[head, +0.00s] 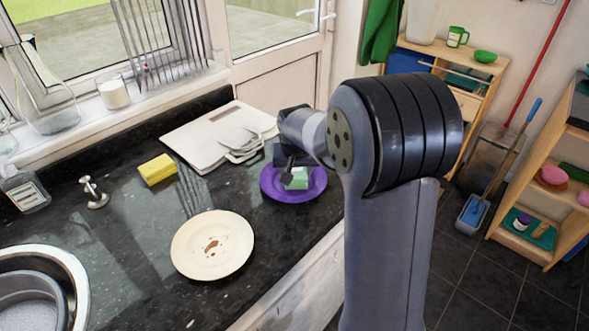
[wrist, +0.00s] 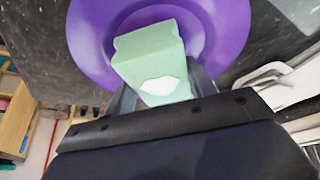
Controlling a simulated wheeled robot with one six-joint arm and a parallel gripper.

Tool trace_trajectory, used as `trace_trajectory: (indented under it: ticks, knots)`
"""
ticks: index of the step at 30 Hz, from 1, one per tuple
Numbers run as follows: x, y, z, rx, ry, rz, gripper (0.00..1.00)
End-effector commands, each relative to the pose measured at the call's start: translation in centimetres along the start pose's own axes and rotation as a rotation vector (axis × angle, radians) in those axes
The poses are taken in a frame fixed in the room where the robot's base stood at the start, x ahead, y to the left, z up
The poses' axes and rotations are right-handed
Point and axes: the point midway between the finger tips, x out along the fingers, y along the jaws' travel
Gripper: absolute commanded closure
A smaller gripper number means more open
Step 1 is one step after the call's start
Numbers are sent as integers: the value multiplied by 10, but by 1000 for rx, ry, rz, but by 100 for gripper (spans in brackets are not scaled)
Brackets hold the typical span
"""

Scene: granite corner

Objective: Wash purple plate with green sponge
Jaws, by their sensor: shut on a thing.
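The purple plate (head: 312,188) lies on the dark granite counter near its front edge. It also shows in the wrist view (wrist: 232,30), with part of it hidden behind the sponge and my gripper. The green sponge (head: 297,179) is held over the plate; in the wrist view the sponge (wrist: 150,55) is pale green with a white patch at its near end. My gripper (wrist: 160,92) is shut on the sponge, one finger on each side. I cannot tell for sure whether the sponge touches the plate.
A cream plate with brown stains (head: 212,245) lies left of the purple plate. A yellow sponge (head: 158,169), a white board with forks (head: 215,140), a tap (head: 93,192), a soap bottle (head: 24,188) and a sink (head: 75,285) share the counter. Shelves (head: 550,200) stand right.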

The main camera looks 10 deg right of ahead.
Motion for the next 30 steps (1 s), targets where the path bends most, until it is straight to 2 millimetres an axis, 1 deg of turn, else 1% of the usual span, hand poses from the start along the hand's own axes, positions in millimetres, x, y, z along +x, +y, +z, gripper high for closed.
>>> trace_trajectory:
  ticks: [5,19,22,30]
  knots:
    - [-10,0,-4,0,1,0,66]
    - [-54,0,-22,0,1,-1,66]
    - [-57,0,-23,1,0,0,66]
    - [-56,0,-23,0,0,0,66]
